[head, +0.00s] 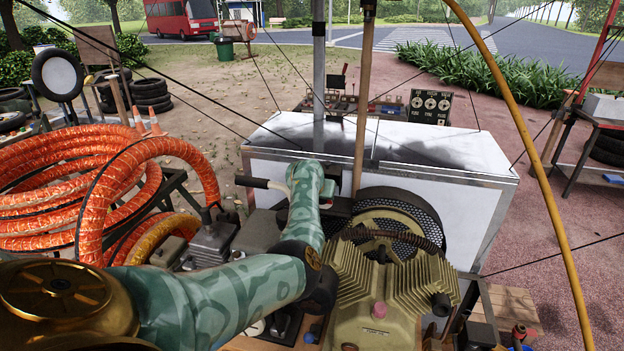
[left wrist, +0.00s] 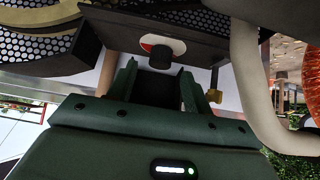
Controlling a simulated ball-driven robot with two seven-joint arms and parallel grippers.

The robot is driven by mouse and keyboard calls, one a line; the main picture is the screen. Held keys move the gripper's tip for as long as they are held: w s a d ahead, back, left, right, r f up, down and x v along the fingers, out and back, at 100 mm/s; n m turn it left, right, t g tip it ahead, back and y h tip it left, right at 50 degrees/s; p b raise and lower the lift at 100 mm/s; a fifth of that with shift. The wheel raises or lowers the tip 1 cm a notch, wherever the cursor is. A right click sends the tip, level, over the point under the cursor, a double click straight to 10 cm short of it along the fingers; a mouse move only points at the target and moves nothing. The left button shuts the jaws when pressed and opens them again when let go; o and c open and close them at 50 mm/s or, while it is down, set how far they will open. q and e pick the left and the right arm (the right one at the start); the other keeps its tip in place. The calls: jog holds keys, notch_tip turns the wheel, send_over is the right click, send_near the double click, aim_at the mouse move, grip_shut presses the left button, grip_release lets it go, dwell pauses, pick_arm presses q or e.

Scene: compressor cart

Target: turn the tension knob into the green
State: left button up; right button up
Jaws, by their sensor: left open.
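The tension knob (left wrist: 160,57) is a dark round knob in the left wrist view. It sits on the dark underside of a bracket, in front of a round dial plate (left wrist: 163,43) with pale and red parts. My left gripper (left wrist: 158,77) is open, with its two green fingers pointing at the knob, one to each side of its line. I cannot tell whether a finger touches it. In the head view my left arm reaches to the compressor (head: 385,290), beside its belt guard (head: 402,212). The knob is hidden there. My right gripper is not in view.
A pale bent handle or pipe (left wrist: 252,90) stands close on the right in the left wrist view. In the head view, orange hoses (head: 70,190) lie at the left, a white-topped chest (head: 440,145) stands behind the compressor, and a yellow hose (head: 530,150) arches at the right.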

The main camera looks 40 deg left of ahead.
pick_arm(q)
jog(key=p+v, duration=0.3)
jog(key=v, duration=0.9)
jog(key=shift+s+d, duration=0.2)
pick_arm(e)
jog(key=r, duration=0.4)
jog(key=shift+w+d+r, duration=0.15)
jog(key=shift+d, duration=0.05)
pick_arm(q)
jog(key=shift+r, duration=0.15)
jog(key=w+d+n+y+b, duration=0.15)
jog(key=w+d+b, duration=0.45)
jog(key=b, duration=0.9)
jog(key=w+a+f+n+b, duration=0.1)
jog(key=a+f, duration=0.2)
jog(key=w+a+f+n+g+y+b, duration=0.1)
jog(key=w+a+f, duration=0.1)
jog(key=a+f, duration=0.2)
jog(key=w+a+f+n+g+b, duration=0.1)
jog(key=a+f+b, duration=0.1)
jog(key=a+f, duration=0.2)
jog(key=shift+w+f, duration=0.2)
jog(key=shift+w, duration=0.05)
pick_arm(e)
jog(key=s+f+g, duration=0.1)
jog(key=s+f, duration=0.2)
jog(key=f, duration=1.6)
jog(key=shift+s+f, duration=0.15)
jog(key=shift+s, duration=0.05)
